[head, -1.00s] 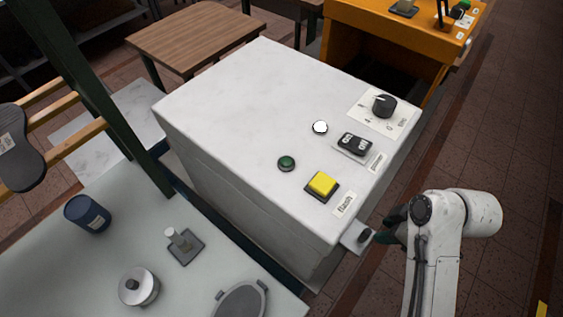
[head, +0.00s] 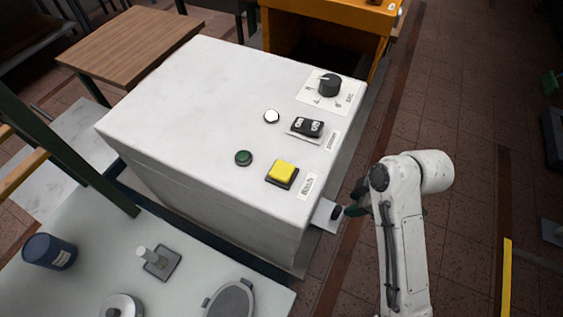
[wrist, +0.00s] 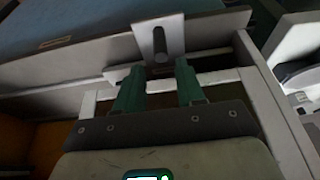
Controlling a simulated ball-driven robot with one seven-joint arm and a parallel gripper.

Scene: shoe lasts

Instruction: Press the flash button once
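The flash button is a yellow square button (head: 282,172) on a dark base, on top of the white cabinet (head: 190,90) near its right edge. A white label (head: 309,186) beside it seems to read FLASH. My gripper (wrist: 160,82) shows two green fingers, spread apart with nothing held between them. In the head view my gripper (head: 353,209) is small and partly hidden by my arm, beside the cabinet's right side, to the right of and apart from the yellow button. The yellow button cannot be made out in the wrist view.
A green round button or lamp (head: 243,158), a white round one (head: 271,117), a black double switch (head: 307,126) and a black dial (head: 329,85) share the cabinet top. A plate with a dark peg (wrist: 160,40) lies just beyond my fingertips.

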